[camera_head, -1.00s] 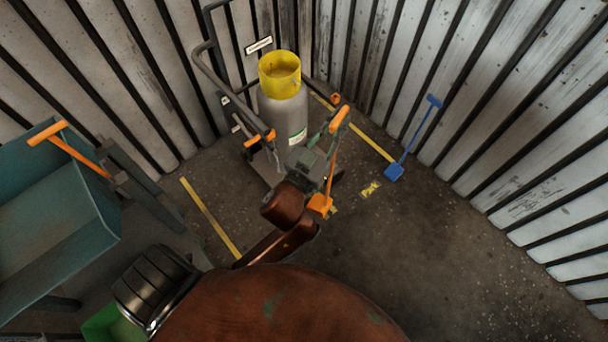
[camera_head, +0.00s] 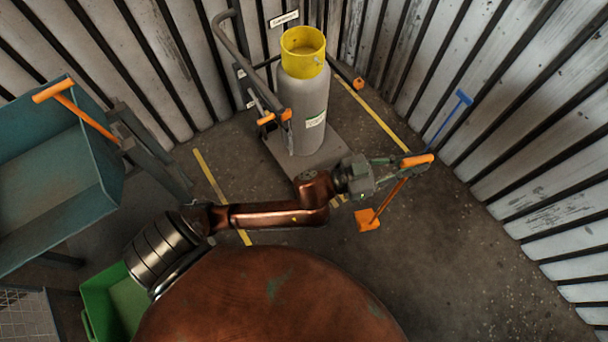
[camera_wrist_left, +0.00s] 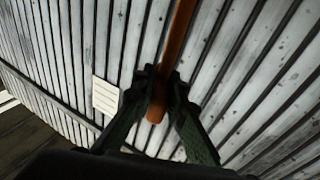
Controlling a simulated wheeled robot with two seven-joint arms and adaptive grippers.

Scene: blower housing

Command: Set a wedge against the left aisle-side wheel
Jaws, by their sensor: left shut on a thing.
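My left gripper (camera_head: 412,164) is shut on the orange handle of a wedge. The handle slants down to the orange wedge block (camera_head: 368,220), right of and in front of the trolley (camera_head: 284,158); I cannot tell whether the block touches the floor. In the left wrist view the handle (camera_wrist_left: 181,35) runs between the fingers (camera_wrist_left: 160,88). The trolley carries a grey gas cylinder (camera_head: 303,105) with a yellow collar. I cannot make out its aisle-side wheels; my arm passes in front of its near right corner. My right gripper is out of view.
A blue-handled tool (camera_head: 447,119) stands by the right wall, its foot hidden behind my gripper. A teal bin (camera_head: 50,165) with another orange handle (camera_head: 80,115) is at left. A green crate (camera_head: 105,300) stands below. Yellow floor lines (camera_head: 209,176) flank the trolley. Floor at lower right is clear.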

